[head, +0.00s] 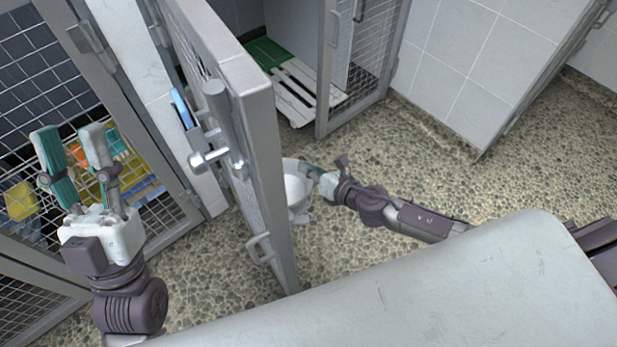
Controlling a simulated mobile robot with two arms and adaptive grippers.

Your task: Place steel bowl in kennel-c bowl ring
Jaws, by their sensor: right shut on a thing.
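The steel bowl (297,191) is a pale, shiny round shape just right of an open mesh kennel door (270,165), which hides part of it. My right gripper (309,171) is shut on the bowl at its upper right side and holds it tilted beside the door. My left gripper (70,132) is raised at the left, its two teal-padded fingers spread and nothing between them. I cannot make out a bowl ring or any kennel lettering.
The door has a grey latch (214,155) and a lower handle (260,249). Another kennel behind holds a white slatted board (292,92) and a green mat (266,53). Yellow and teal items (128,160) show through mesh at left. Pebbled floor (440,130) is clear at right.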

